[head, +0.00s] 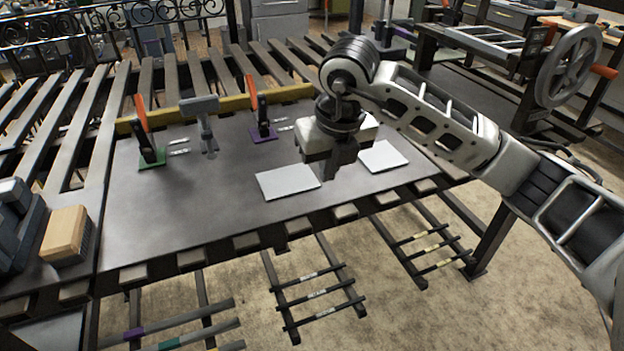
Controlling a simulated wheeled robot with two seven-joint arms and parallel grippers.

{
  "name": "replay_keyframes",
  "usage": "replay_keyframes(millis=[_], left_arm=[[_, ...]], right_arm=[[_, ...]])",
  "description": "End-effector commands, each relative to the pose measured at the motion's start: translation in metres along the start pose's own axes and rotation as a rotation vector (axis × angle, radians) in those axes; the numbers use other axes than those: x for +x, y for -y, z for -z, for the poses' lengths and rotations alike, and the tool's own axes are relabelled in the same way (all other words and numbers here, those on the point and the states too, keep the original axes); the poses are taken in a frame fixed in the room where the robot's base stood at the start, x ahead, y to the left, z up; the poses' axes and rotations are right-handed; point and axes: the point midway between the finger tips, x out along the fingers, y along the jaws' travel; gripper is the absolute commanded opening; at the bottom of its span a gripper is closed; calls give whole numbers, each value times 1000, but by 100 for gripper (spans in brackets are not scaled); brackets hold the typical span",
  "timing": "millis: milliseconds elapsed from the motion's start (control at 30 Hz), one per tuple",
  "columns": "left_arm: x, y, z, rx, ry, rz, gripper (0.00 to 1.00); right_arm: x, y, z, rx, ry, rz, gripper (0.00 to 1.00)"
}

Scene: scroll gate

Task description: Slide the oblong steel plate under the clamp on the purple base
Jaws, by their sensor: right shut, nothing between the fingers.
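The purple base (263,134) is at the back middle of the dark table, with an upright clamp (252,92) that has black and orange parts. Two pale, flat plates lie apart near the table's front right: a left plate (288,181) and a right plate (383,156). The left one looks somewhat longer, but I cannot tell surely which is the oblong one. My right gripper (323,178) points down between them, shut and empty, close to the left plate's right edge. I cannot tell whether it touches the plate. My left gripper is not in view.
A green base (152,160) with an orange-handled clamp stands at the back left. A grey T-shaped upright piece (203,120) stands between the clamps. A yellow bar (222,106) runs behind them. A wooden block (66,235) sits at the left. The table's middle is clear.

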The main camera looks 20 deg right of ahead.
Motion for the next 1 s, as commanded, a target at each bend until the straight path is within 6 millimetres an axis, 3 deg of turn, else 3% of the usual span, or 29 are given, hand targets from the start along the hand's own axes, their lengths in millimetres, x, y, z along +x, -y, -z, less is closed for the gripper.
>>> replay_keyframes(millis=[433,500,700,1000], left_arm=[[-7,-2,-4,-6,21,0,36],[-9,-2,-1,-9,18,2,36],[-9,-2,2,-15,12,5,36],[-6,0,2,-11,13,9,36]], right_arm=[[92,-2,1,-3,-6,-4,0],[90,-2,-14,-2,0,-5,0],[96,-2,-33,-3,-2,-5,0],[98,-2,-38,-5,0,-6,0]])
